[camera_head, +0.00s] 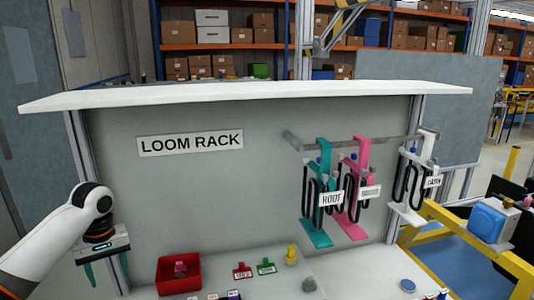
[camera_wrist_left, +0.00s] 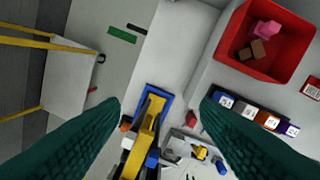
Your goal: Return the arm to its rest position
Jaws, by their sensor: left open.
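My left arm (camera_head: 45,245) comes in from the left edge of the head view. Its gripper (camera_head: 106,276) hangs at the left end of the loom rack, with teal fingers pointing down. My right gripper is not in view.
A red bin (camera_head: 178,287) with a pink item stands on the work surface, right of the gripper. Teal, pink and white hangers (camera_head: 322,190) carry black looms on the rail. A yellow frame (camera_head: 470,235) stands at the right. A white shelf (camera_head: 250,93) overhangs the rack.

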